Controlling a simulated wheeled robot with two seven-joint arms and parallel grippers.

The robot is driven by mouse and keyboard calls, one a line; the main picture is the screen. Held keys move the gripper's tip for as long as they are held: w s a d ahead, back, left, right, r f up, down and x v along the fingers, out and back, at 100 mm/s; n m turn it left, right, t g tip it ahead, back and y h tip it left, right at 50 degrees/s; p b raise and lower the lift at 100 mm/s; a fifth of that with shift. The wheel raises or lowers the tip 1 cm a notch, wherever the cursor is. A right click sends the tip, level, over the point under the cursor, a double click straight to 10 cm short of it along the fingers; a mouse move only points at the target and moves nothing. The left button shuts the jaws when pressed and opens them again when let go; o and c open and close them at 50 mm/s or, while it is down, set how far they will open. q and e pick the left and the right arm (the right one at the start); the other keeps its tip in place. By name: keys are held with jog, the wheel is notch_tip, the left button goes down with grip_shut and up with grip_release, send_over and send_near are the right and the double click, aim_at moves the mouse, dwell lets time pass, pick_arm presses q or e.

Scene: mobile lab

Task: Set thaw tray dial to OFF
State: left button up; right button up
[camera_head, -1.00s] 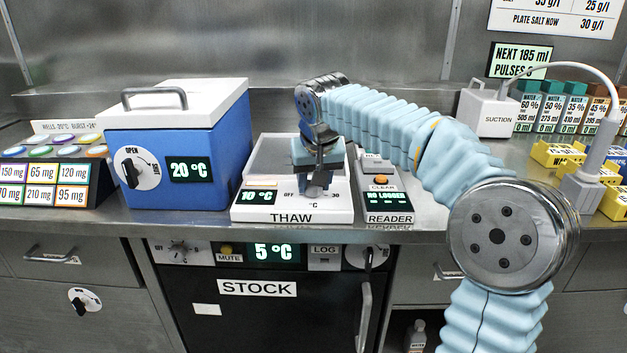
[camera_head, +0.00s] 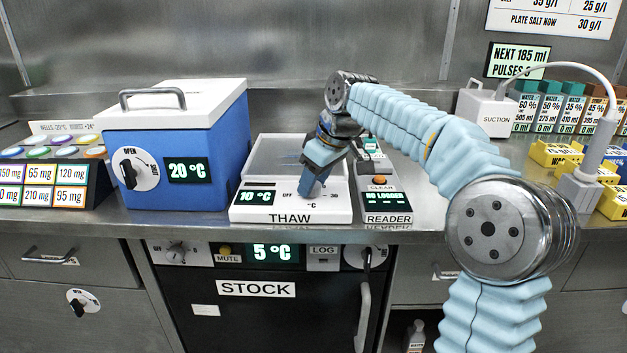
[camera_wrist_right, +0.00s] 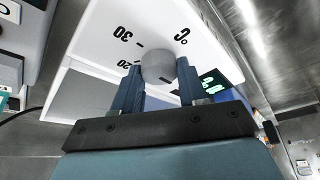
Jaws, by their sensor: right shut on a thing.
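The white thaw tray (camera_head: 243,213) sits on the steel bench, with THAW on its front. Its display (camera_head: 256,197) reads 10 °C. The grey round dial (camera_wrist_right: 158,68) shows in the right wrist view between the two fingers of my right gripper (camera_wrist_right: 159,80), which is shut on it. In the head view my right gripper (camera_head: 308,189) reaches down to the tray's front and hides the dial; the OFF mark (camera_head: 287,191) shows to its left. The dial's pointer is not clear. My left gripper is not in view.
A blue box with a white lid (camera_head: 208,130) stands close on the left of the tray. The reader (camera_head: 388,206) stands close on its right, beneath my right arm. The STOCK cabinet (camera_head: 260,320) is below the bench edge.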

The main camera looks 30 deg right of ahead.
dwell(0.4)
jog(key=o, duration=1.1)
jog(key=shift+c, duration=0.2)
jog(key=v, duration=1.4)
jog(key=shift+d+f, duration=0.1)
jog(key=shift+d, duration=0.05)
